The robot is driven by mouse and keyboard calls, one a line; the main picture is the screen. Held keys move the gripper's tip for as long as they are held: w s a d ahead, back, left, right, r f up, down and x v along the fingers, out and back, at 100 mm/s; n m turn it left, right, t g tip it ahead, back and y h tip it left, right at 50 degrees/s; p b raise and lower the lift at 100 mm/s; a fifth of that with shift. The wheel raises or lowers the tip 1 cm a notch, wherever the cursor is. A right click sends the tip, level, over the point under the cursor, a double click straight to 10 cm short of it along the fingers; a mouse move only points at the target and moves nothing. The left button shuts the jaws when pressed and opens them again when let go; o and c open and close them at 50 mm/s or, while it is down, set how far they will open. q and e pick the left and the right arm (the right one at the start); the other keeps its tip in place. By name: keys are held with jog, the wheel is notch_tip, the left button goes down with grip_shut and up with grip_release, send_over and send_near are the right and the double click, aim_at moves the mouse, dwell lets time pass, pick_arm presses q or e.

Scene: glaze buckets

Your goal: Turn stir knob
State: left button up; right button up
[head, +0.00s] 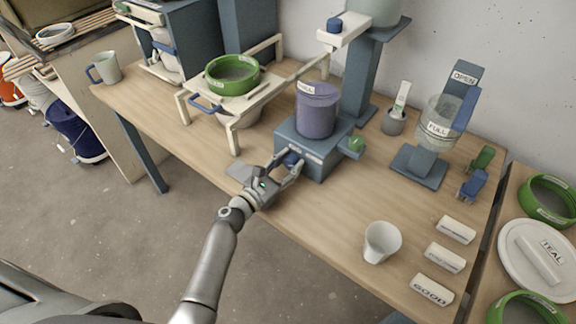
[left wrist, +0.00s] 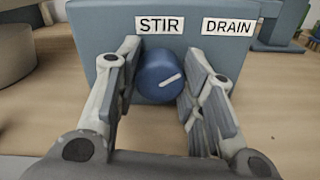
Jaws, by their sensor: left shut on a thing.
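The stir knob (left wrist: 158,77) is a round blue knob with a white line mark, on the front of a blue-grey box (head: 317,160) that carries a purple labelled container (head: 317,108). The line points up and to the right in the left wrist view. A STIR label (left wrist: 159,25) is above it and a DRAIN label (left wrist: 229,27) is to its right. My left gripper (head: 290,165) is at the knob, with one finger on each side of it. In the left wrist view, the gripper (left wrist: 160,90) is shut on the knob. My right gripper is not in view.
A green knob (head: 352,146) sticks out at the box's right side. A white cup (head: 381,242) and several labelled white blocks (head: 444,258) are to the right. The table front is mostly clear.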

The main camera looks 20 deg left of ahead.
pick_arm(q)
jog(key=m+b, duration=0.3)
jog(key=m, duration=0.1)
jog(key=shift+f, duration=0.2)
jog(key=m+b, duration=0.3)
jog(key=m, duration=0.2)
jog(key=shift+d+m, duration=0.1)
jog(key=shift+m, duration=0.2)
jog(key=m+b, duration=0.1)
jog(key=m, duration=0.3)
jog(key=shift+m+b, duration=0.3)
jog(key=shift+b, duration=0.05)
jog(key=m, duration=0.4)
jog(key=shift+m, duration=0.3)
jog(key=o, duration=1)
jog(key=shift+s, duration=0.1)
